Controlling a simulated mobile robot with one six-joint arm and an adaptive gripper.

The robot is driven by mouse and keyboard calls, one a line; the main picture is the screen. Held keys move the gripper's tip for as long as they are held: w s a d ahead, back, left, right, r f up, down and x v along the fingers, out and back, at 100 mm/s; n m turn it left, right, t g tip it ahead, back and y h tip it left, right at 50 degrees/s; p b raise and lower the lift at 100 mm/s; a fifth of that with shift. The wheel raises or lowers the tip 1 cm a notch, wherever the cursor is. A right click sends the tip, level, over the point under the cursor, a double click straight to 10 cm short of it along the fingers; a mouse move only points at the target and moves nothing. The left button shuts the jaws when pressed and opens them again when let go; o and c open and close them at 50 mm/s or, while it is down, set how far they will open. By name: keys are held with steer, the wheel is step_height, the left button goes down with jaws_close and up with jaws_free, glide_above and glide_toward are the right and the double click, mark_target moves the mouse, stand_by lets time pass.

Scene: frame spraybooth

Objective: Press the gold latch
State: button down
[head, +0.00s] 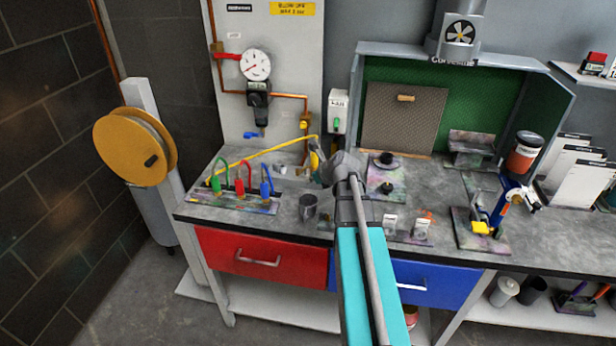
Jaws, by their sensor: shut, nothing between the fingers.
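My gripper (318,174) is at the end of my arm, above the bench near the middle, left of the arm's wrist. Its fingers are small in the picture and look shut and empty. I cannot pick out the gold latch with certainty. A yellow-gold piece (481,228) sits low on a stained fixture board on the right part of the bench, far from my gripper. A small gold-yellow fitting (303,124) is also on the copper pipe at the back. My wrist and arm hide part of the bench middle.
Green, red and blue hooped pieces (239,186) stand on a board at the left. A grey cup (308,206) stands in front of my gripper. A yellow hose (262,152) crosses behind. A red-brown jar (523,153) rises at the right. The bench's front edge lies above red and blue drawers.

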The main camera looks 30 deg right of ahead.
steer(key=a+p+v, duration=0.1)
steer(key=p+v, duration=0.5)
steer(key=v, duration=0.3)
steer(key=shift+s+r, duration=0.25)
steer(key=shift+r, duration=0.05)
steer(key=shift+a, duration=0.15)
stand_by(0.3)
steer(key=s+a+f+n+g, duration=0.2)
steer(key=s+a+n+g, duration=0.1)
steer(key=a+n, duration=0.5)
steer(key=s+a+f+n+g+h, duration=0.1)
steer(key=s+a+f+n+g, duration=0.1)
steer(key=a+n, duration=0.6)
steer(key=s+a+f+n+g+h, duration=0.1)
steer(key=s+a+n+g, duration=0.3)
steer(key=n, duration=1.3)
steer(key=a, duration=0.4)
steer(key=shift+s+a+f, duration=0.25)
steer(key=shift+a+f, duration=0.15)
